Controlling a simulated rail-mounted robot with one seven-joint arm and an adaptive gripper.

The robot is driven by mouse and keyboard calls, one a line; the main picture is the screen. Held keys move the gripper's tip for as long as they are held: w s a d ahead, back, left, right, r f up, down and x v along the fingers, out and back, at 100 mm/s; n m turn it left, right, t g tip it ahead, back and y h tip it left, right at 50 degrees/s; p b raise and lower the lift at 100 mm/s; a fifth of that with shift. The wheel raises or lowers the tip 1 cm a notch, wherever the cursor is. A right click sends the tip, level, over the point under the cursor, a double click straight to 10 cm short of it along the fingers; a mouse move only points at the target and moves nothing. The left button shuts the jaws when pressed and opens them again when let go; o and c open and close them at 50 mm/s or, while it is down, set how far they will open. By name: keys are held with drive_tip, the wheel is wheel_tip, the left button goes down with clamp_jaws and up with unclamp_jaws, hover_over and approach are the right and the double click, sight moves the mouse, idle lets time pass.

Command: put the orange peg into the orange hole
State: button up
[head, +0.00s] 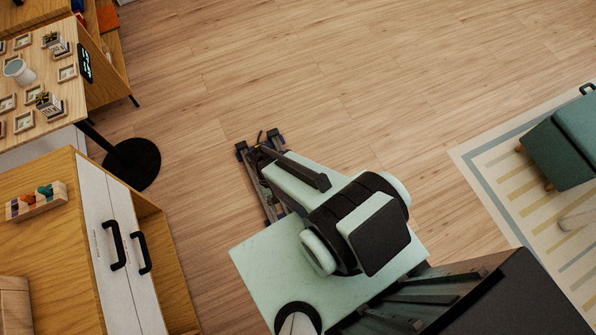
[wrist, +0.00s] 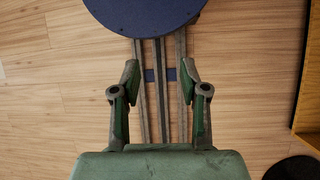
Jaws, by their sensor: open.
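A small wooden block (head: 36,208) with several coloured pieces stands on the cabinet at the left of the head view. Orange, purple and teal patches show on it. They are too small to tell which is the orange peg or where the orange hole is. My gripper (wrist: 159,75) shows in the wrist view with its two fingers apart and nothing between them. It is over the wood floor and rails, well away from the block. I cannot make out the gripper clearly in the head view.
The wooden cabinet (head: 25,257) has white doors with black handles (head: 115,245). Behind it, a table (head: 40,85) bears small frames, potted plants and a white cup (head: 18,71). A black round lamp base (head: 132,164) stands on the floor. A teal seat (head: 562,150) is at right. The middle floor is clear.

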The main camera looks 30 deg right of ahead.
drive_tip(key=s+d+n+g, duration=0.1)
drive_tip(key=s+d+n, duration=0.1)
drive_tip(key=s, duration=0.6)
drive_tip(key=shift+s+d, duration=0.3)
drive_tip(key=shift+d, duration=0.2)
